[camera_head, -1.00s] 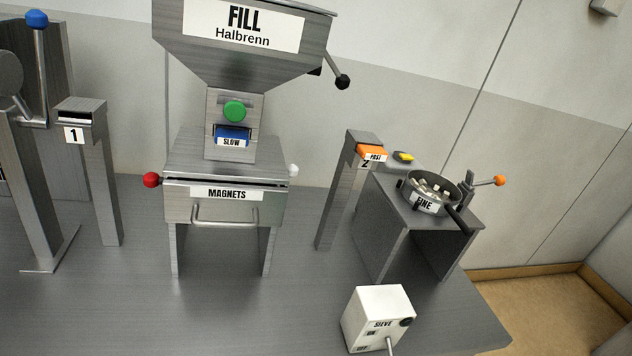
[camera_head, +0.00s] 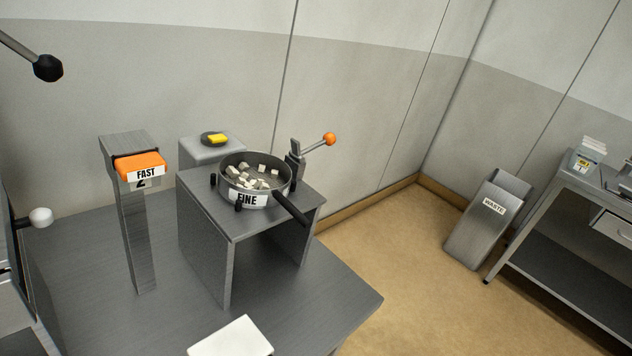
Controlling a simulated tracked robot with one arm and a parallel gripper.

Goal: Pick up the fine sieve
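The fine sieve (camera_head: 279,184) is a round dark metal pan with a white FINE label on its front. Several pale cubes lie in it. The sieve sits on a grey metal stand (camera_head: 236,226) near the right end of the bench. A clamp lever with an orange knob (camera_head: 329,139) stands at the back right of the sieve, close to its rim. My gripper is not in view.
A post holding an orange FAST block (camera_head: 140,166) stands left of the stand. Behind is a grey block (camera_head: 199,153) with a yellow-topped piece. A white box (camera_head: 231,337) is in front. A WASTE bin (camera_head: 488,220) and side table (camera_head: 560,212) stand right, beyond open floor.

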